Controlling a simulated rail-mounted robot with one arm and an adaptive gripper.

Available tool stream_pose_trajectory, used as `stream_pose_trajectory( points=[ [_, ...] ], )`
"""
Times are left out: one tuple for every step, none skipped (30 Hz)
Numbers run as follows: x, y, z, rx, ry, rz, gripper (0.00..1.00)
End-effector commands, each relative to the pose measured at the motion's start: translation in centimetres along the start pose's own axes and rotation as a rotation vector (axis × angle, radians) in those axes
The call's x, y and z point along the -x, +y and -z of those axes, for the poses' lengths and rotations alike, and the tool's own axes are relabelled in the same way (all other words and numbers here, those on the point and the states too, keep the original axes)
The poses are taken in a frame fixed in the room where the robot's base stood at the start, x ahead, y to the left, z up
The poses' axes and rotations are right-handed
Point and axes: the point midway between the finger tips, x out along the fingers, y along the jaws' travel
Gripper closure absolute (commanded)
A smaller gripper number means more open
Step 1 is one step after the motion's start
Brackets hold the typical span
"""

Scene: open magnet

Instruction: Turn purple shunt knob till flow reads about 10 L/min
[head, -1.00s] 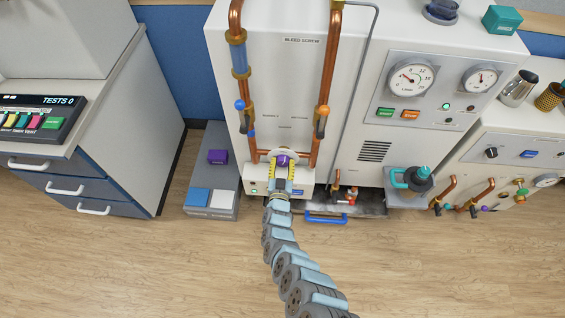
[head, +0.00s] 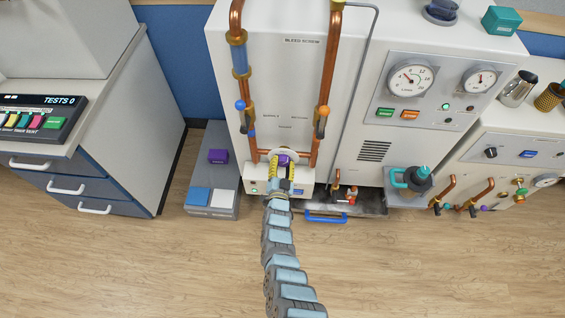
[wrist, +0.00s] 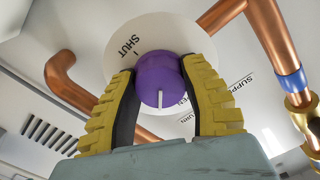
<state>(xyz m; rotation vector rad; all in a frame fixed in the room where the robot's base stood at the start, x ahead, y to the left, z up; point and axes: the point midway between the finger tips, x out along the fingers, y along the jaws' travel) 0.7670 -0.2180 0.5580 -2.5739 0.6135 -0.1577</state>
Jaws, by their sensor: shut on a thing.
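The purple shunt knob (head: 284,156) sits at the low centre of the white cabinet, between two copper pipes. In the wrist view the knob (wrist: 158,80) is in front of a round white plate (wrist: 135,38) marked SHUT, and a short white line on the knob points down in the picture, away from that word. My gripper (head: 280,172) is shut on the knob; its yellow-padded fingers (wrist: 160,98) press either side of it. The larger round gauge (head: 412,77), marked L/MIN, is on the right panel; its needle lies on the left side, too small to read exactly.
Copper pipes (head: 328,75) with small valve levers (head: 321,122) rise beside the knob. Green and orange buttons (head: 410,115) sit under the gauge. A teal-handled jug (head: 411,178) stands at right, a blue-handled tray (head: 326,217) low at centre. The floor in front is clear.

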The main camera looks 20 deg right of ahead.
Motion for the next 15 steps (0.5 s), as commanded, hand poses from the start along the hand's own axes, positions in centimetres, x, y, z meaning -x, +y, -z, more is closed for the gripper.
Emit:
stream_pose_trajectory(
  points=[
    [0.09,-0.03,-0.26,-0.042,-0.002,0.001,0.91],
    [0.09,-0.01,-0.26,-0.072,-0.002,0.001,0.91],
    [0.1,-0.03,-0.3,-0.109,-0.002,0.001,0.91],
    [0.11,-0.02,-0.32,-0.138,-0.002,0.001,0.91],
    [0.09,0.01,-0.3,-0.166,-0.002,0.001,0.91],
    [0.07,0.02,-0.29,-0.203,-0.002,0.001,0.91],
    [0.04,0.01,-0.27,-0.232,-0.002,0.001,0.91],
    [0.02,0.02,-0.24,-0.261,-0.001,0.0,0.91],
    [0.02,0.02,-0.26,-0.298,-0.002,0.0,0.91],
    [0.05,-0.02,-0.32,-0.327,-0.002,0.001,0.91],
    [0.08,-0.04,-0.37,-0.355,-0.003,0.001,0.91],
    [0.1,-0.02,-0.38,-0.391,-0.002,0.0,0.91],
    [0.1,0.0,-0.37,-0.419,-0.001,0.0,0.91],
    [0.1,-0.03,-0.34,-0.444,-0.001,0.001,0.91],
    [0.11,-0.04,-0.37,-0.477,-0.002,0.001,0.91]
  ],
)
